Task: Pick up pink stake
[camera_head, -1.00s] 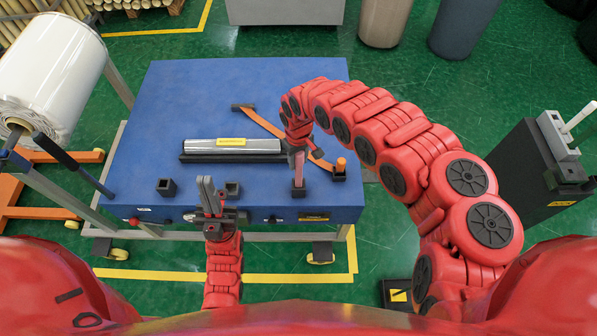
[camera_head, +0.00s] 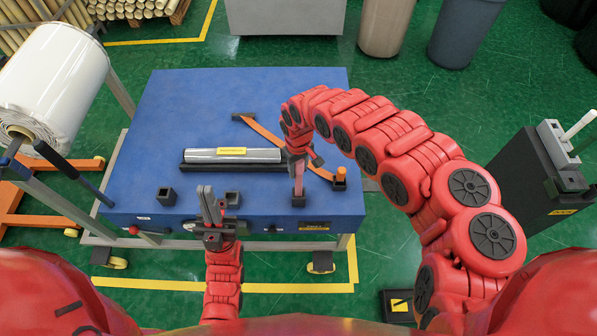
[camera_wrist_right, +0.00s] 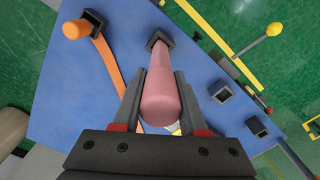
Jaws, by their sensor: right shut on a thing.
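The pink stake (camera_head: 298,182) stands upright at the table's front edge, its lower end at a black square socket (camera_head: 298,201). In the right wrist view the stake (camera_wrist_right: 163,92) lies between my right fingers, and its far end meets the socket (camera_wrist_right: 158,39); I cannot tell how deep it sits. My right gripper (camera_head: 298,163) is shut on the stake's upper part. In the right wrist view the gripper (camera_wrist_right: 163,103) has one finger on each side of it. My left gripper (camera_head: 209,203) is over the front edge, fingers upward and close together, holding nothing visible.
An orange stake (camera_head: 341,173) stands in another socket to the right. An orange strap (camera_head: 275,138) crosses the blue table (camera_head: 170,110). A silver wrapped roll (camera_head: 205,155) lies in a dark tray. Empty sockets (camera_head: 167,196) line the front.

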